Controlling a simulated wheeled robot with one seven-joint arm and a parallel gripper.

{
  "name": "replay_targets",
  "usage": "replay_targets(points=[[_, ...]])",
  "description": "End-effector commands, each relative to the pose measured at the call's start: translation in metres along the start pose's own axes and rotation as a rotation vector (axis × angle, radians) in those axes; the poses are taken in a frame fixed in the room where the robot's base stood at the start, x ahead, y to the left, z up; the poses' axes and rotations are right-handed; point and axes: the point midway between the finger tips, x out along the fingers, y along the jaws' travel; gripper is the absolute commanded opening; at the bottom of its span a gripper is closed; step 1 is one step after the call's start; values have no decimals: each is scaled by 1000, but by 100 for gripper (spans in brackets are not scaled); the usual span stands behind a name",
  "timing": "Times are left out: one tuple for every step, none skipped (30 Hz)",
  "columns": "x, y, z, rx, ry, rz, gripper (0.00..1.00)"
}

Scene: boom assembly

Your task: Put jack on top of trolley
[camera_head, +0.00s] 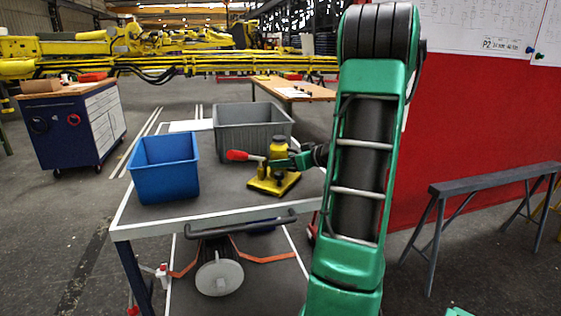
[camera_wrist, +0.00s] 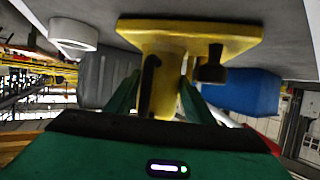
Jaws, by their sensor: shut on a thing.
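The jack (camera_head: 274,180) is yellow with a square base plate and a red-tipped handle. It is upright at the right part of the top of the trolley (camera_head: 215,200). My gripper (camera_head: 303,159) reaches it from the right and is shut on its body. The wrist view is upside down and shows the jack (camera_wrist: 190,38) between the two green fingers of my gripper (camera_wrist: 160,100), with its plate against or very near the grey trolley top. I cannot tell whether the plate fully touches it.
A blue bin (camera_head: 165,168) stands on the trolley's left, and a grey bin (camera_head: 252,130) stands behind the jack. A white ring (camera_wrist: 73,36) shows in the wrist view. A grey trestle (camera_head: 490,180) stands at right before a red wall. A blue cabinet (camera_head: 72,125) is at left.

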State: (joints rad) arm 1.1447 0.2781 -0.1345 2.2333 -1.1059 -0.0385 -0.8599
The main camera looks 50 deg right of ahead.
Motion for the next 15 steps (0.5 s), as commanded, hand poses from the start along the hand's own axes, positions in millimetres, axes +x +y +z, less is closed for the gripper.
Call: replay_targets(points=[[0,0,-4,-4,9,0,0],[0,0,-4,-4,8,0,0],[0,0,-4,-4,8,-1,0],[0,0,-3,-3,8,-1,0],[1,0,1,1,-1,-1,50],[1,-1,1,0,0,-1,60],[1,-1,1,0,-1,-1,67],[1,-1,1,0,-1,-1,67],[1,-1,1,0,-1,-1,67],[1,-1,1,0,-1,-2,67],[1,-1,1,0,-1,-2,67],[1,-1,1,0,-1,-2,67],[1,-1,1,0,-1,-2,67],[1,-1,1,0,-1,-2,67],[1,-1,1,0,-1,-2,67]])
